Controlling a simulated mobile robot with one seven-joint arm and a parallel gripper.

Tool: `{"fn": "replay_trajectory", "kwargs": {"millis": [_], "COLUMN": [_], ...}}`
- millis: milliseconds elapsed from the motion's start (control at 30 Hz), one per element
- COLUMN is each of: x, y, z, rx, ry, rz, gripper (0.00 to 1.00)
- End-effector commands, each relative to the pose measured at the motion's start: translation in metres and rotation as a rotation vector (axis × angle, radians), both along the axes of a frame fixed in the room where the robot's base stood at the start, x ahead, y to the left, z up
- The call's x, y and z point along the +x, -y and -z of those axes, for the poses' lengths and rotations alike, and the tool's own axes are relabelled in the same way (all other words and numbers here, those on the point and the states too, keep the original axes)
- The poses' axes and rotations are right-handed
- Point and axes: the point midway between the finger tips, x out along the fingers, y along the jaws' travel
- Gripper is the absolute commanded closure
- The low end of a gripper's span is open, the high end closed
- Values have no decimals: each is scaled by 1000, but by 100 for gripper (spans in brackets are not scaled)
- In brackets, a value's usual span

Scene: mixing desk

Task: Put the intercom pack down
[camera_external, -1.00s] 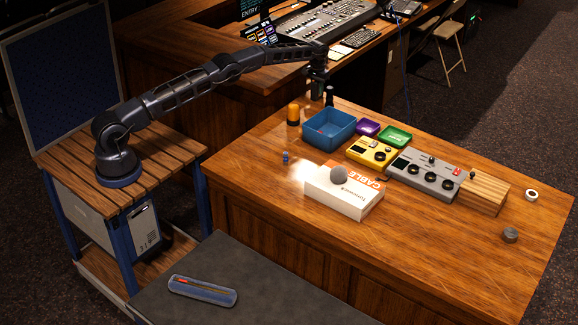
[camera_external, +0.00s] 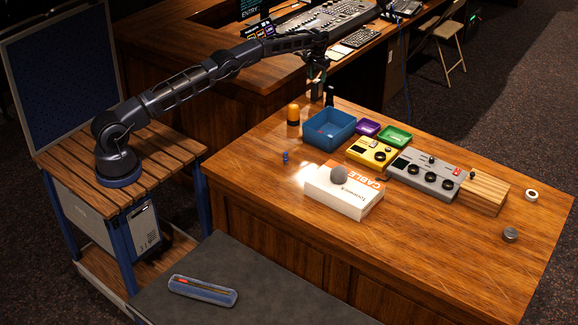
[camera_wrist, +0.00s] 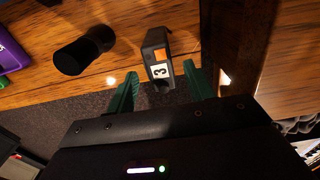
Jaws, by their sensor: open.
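The intercom pack (camera_wrist: 157,60) is a small dark box with an orange patch and a white label marked 3. In the wrist view it is at the desk's edge, between and just beyond my green fingertips. My gripper (camera_wrist: 160,82) is open, with a finger on either side of the pack. I cannot tell whether either finger still touches it. In the external view my gripper (camera_external: 317,82) is over the far left corner of the wooden desk (camera_external: 450,245); the pack is too small and dark there to make out.
Mixer boxes and a cable box (camera_external: 345,203) stand further off. The desk's front right is mostly clear.

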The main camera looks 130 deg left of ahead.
Motion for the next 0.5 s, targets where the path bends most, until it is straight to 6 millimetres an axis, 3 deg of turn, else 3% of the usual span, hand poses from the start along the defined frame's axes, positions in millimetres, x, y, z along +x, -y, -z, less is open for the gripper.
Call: {"fn": "replay_trajectory", "kwargs": {"millis": [100,500], "x": [0,0], "y": [0,0], "z": [-23,-50], "rx": [3,0], "ry": [1,0], "rz": [0,0], "gripper": [47,47]}}
